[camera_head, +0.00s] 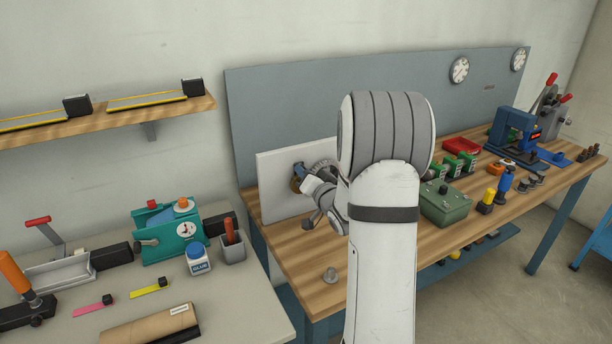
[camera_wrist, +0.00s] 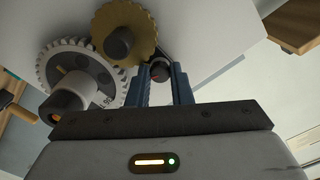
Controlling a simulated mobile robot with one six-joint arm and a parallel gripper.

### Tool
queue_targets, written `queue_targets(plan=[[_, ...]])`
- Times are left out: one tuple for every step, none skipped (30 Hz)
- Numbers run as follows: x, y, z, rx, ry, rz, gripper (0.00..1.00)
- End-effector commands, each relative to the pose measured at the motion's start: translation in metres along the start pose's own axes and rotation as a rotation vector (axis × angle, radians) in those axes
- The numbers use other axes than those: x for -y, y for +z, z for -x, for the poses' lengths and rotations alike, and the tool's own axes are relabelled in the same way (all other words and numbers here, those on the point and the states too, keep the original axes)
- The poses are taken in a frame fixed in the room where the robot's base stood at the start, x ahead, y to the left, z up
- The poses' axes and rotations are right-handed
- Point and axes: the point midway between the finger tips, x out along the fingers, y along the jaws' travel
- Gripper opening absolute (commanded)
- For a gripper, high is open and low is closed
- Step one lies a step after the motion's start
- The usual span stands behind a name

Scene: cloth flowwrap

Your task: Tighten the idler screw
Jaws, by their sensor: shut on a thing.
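A small dark round knob with a red mark, apparently the idler screw (camera_wrist: 160,70), sits on the white panel (camera_head: 274,201) beside the brass gear (camera_wrist: 128,18). My gripper (camera_wrist: 161,76) has its two blue fingers closed around this screw, one on each side. A pale toothed dial gear (camera_wrist: 60,62) meshes or nearly meshes with the brass gear at the left in the wrist view. In the head view my gripper (camera_head: 299,170) is at the panel, and my arm hides part of the gears; the screw itself cannot be made out there.
The panel stands on a wooden bench (camera_head: 300,262) against a grey-blue backboard (camera_head: 290,105). A green box (camera_head: 446,205) and several tools stand right of my arm. A grey side table (camera_head: 240,290) holds a teal device (camera_head: 165,238) and a glue jar (camera_head: 199,260).

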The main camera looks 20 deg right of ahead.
Motion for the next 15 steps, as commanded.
queue_targets(plan=[[-0.0002,0.0,-0.0001,-0.001,0.0,-0.022,0.0],[-0.0001,0.0,-0.0001,-0.001,0.0,-0.035,0.0],[-0.0001,-0.0001,-0.0001,-0.001,0.0,-0.051,0.0],[0.0,-0.0001,-0.0001,-0.001,0.0,-0.061,0.0],[0.0,-0.0001,-0.0001,-0.001,0.0,-0.071,0.0],[0.0001,-0.0001,-0.0001,0.0,0.0,-0.082,0.0],[0.0001,-0.0001,-0.0001,0.0,0.0,-0.089,0.0],[0.0001,-0.0001,-0.0001,0.0,0.0,-0.095,0.0],[0.0002,-0.0002,-0.0001,0.0,0.0,-0.101,0.0],[0.0002,-0.0001,-0.0001,0.0,0.0,-0.105,0.0],[0.0002,-0.0002,-0.0001,0.0,0.0,-0.109,0.0],[0.0002,-0.0002,-0.0002,0.0,0.0,-0.111,0.0],[0.0002,-0.0002,-0.0002,0.0,0.0,-0.113,0.0],[0.0003,-0.0002,-0.0002,0.0,0.0,-0.113,0.0],[0.0003,-0.0002,-0.0002,0.0,0.0,-0.114,0.0]])
